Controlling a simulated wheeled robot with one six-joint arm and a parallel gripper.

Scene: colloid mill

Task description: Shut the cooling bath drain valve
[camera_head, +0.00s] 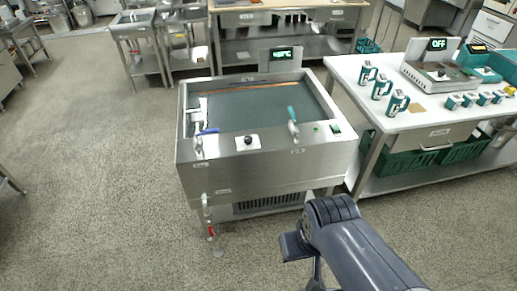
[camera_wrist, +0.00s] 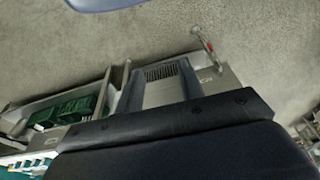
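The cooling bath (camera_head: 265,165) is a steel tank of dark liquid in the middle of the head view. Its drain valve (camera_head: 210,230) hangs low at the front left corner, on a short pipe, with a small red handle pointing roughly downward. The valve also shows in the wrist view (camera_wrist: 209,45), near the top, right of centre. My gripper shows in the wrist view (camera_wrist: 157,72) as two dark fingers spread apart with nothing between them. It is well away from the valve. In the head view my arm partly hides the gripper at the lower right of the bath.
A blue-handled tap (camera_head: 207,131) and a teal lever (camera_head: 292,115) stand on the bath's front rim. A white bench (camera_head: 425,115) with mugs and green crates (camera_head: 405,162) beneath stands close on the right. The floor left of and before the bath is clear.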

